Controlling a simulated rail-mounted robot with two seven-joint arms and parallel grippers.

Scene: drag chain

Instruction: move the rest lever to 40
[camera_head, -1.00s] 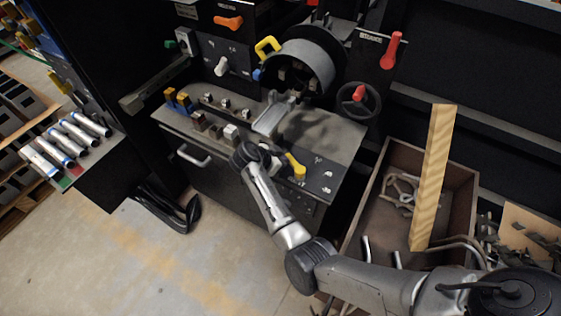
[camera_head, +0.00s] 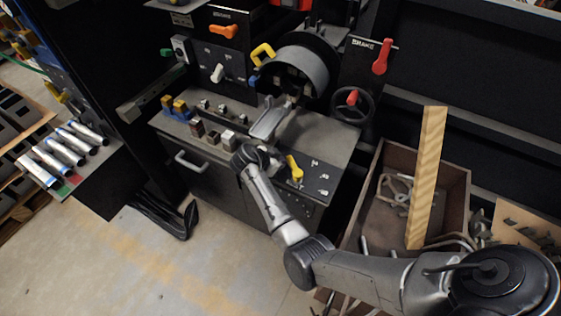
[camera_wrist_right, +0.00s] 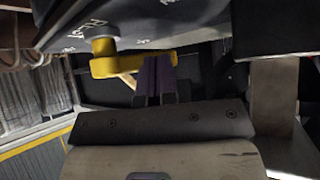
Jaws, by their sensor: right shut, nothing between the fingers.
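The rest lever is yellow (camera_head: 295,168) and sits on the dark sloping panel at the right end of the machine's bench. In the right wrist view the yellow lever (camera_wrist_right: 125,66) runs sideways from its round pivot, beside printed letters that seem to read REST. My right gripper (camera_head: 274,161) is just left of the lever in the head view. In the right wrist view its shut fingers (camera_wrist_right: 157,78) overlap the lever's free end, with nothing between them. Whether they touch it I cannot tell. The scale marks are too small to read. My left gripper is not in view.
A red-handled BRAKE lever (camera_head: 382,57) and a handwheel (camera_head: 352,103) stand behind, to the right. Switches and small blocks (camera_head: 213,137) line the bench to the left. An open crate (camera_head: 458,190) with a wooden plank (camera_head: 428,175) stands right of the bench.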

